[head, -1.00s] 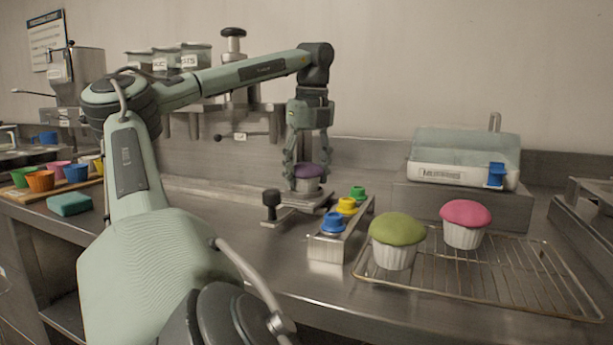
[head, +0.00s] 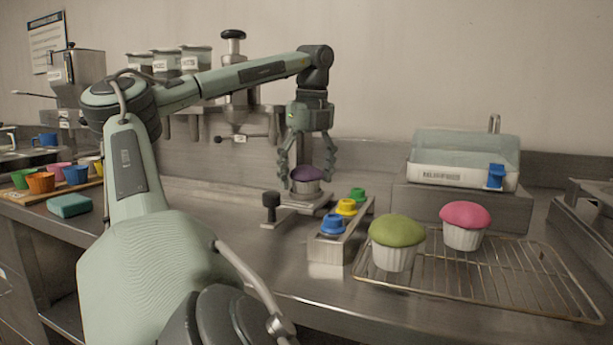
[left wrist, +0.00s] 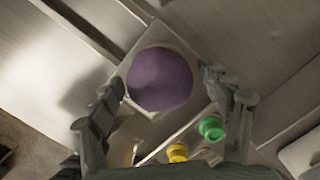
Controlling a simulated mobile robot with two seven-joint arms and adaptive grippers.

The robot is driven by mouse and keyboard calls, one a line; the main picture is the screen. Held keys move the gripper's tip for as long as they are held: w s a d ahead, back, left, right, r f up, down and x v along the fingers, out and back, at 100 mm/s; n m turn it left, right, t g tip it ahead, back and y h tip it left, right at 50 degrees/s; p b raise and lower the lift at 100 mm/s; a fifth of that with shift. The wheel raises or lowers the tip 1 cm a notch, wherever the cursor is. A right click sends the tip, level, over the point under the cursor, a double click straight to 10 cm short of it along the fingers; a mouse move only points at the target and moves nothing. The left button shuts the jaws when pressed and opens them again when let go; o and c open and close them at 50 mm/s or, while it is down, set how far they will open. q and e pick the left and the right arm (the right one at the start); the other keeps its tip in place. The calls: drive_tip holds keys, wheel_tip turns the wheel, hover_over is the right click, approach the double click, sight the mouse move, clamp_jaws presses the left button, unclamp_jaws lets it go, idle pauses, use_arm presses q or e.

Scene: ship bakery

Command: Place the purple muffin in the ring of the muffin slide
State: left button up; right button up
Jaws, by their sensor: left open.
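The purple muffin (head: 306,180) stands upright in a pale cup on the metal slide (head: 290,210), which has a dark knob at its left end. The ring itself is hidden under the muffin, so I cannot tell whether the muffin is seated in it. In the left wrist view the purple top (left wrist: 160,79) lies between the spread fingers. My left gripper (head: 306,176) is open, its fingers on either side of the muffin and apart from it. My right gripper is not in view.
A metal block with blue, yellow and green knobs (head: 347,207) stands right of the slide. A green muffin (head: 397,242) and a pink muffin (head: 465,225) are on the wire rack (head: 520,270). A clear-lidded bin (head: 465,158) stands behind. Coloured cups and a teal sponge (head: 69,205) are left.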

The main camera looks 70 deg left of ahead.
sight(310, 169)
use_arm(q)
wheel_tip(310, 169, up, 12)
drive_tip(key=d+p, duration=0.1)
drive_tip(key=shift+w+d+p, duration=0.2)
drive_tip(key=shift+p, duration=0.2)
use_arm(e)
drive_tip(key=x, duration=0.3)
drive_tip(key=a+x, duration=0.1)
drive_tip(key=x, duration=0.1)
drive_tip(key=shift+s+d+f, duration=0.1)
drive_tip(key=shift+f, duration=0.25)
